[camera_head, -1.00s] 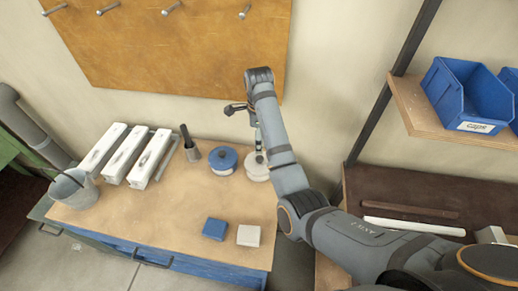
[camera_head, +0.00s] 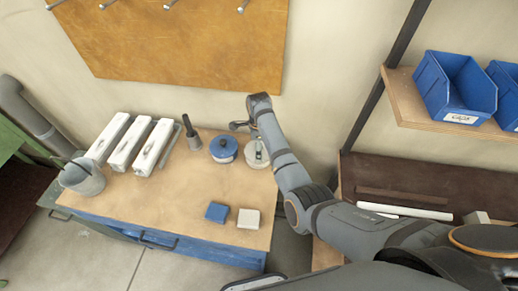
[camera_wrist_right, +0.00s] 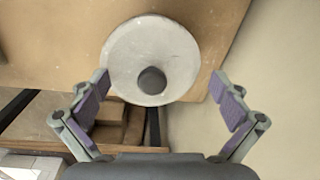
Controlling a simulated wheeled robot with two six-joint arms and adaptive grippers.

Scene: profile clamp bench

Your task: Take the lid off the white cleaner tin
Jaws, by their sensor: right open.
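The white cleaner tin (camera_head: 251,162) stands at the right back edge of the workbench, just right of a blue-lidded tin (camera_head: 223,149). In the right wrist view its round pale lid (camera_wrist_right: 125,50) is seen from above, with a dark round knob (camera_wrist_right: 152,80) in the middle. The lid is on the tin. My right gripper (camera_wrist_right: 163,103) is open, its purple-padded fingers apart on either side of the lid's near part, holding nothing. My left gripper is not in view.
Left on the bench (camera_head: 160,205) are white profiles (camera_head: 130,146), a grey bucket (camera_head: 84,180) and a dark-handled tool (camera_head: 191,137). A blue block (camera_head: 216,212) and a pale block (camera_head: 248,218) lie at the front. The bench middle is clear. A shelf (camera_head: 402,95) holds blue bins.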

